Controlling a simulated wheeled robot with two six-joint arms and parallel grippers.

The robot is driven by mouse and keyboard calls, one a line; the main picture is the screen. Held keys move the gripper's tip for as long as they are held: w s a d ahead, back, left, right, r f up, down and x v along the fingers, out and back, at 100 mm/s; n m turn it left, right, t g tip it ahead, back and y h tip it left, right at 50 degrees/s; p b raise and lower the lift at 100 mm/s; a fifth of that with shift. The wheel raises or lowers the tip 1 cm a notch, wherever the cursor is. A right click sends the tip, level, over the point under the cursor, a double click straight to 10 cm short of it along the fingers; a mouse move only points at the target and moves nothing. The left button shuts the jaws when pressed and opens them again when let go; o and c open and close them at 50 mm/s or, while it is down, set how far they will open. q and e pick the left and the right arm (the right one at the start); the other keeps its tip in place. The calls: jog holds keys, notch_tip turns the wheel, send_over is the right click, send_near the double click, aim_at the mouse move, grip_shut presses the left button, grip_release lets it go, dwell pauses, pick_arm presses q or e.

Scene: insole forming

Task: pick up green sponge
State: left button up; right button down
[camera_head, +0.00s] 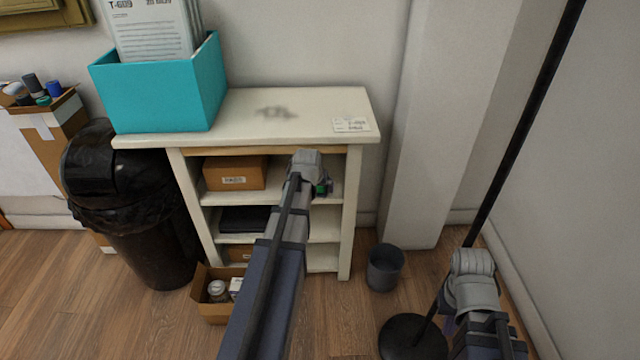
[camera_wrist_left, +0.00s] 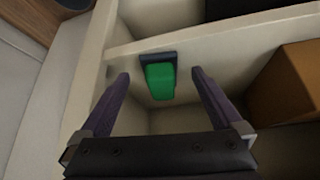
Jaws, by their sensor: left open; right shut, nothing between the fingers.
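The green sponge (camera_wrist_left: 160,82), with a dark edge along one side, is on a cream shelf (camera_wrist_left: 135,45) in the left wrist view. My left gripper (camera_wrist_left: 160,73) is open, with one finger on each side of the sponge. I see gaps between the sponge and both fingers. In the head view only a small green part of the sponge (camera_head: 321,189) shows beside my left wrist, which hides the rest. My right gripper (camera_head: 448,325) is low at the right, mostly hidden by its own wrist, shut and empty.
A cardboard box (camera_head: 235,174) is on the same shelf, left of the sponge. The cabinet's top (camera_head: 240,112) and side posts frame the opening. A teal box (camera_head: 160,90) sits on top. A grey bin (camera_head: 384,268) and a black pole stand (camera_head: 412,338) are at the right.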

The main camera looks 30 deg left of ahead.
pick_arm(q)
jog(key=w, duration=0.1)
jog(key=w+a, duration=0.1)
jog(key=w, duration=0.2)
jog(key=shift+a, duration=0.25)
notch_tip(320, 180, down, 2)
jog(key=shift+w+b, duration=0.15)
jog(key=shift+b, duration=0.8)
jog(key=shift+w+a+f+b, duration=0.15)
jog(key=shift+w+f+b, duration=0.15)
jog(key=shift+f+b, duration=0.1)
jog(key=shift+r, duration=0.1)
jog(key=shift+c, duration=0.3)
jog(key=c, duration=1.3)
jog(key=shift+r, duration=0.1)
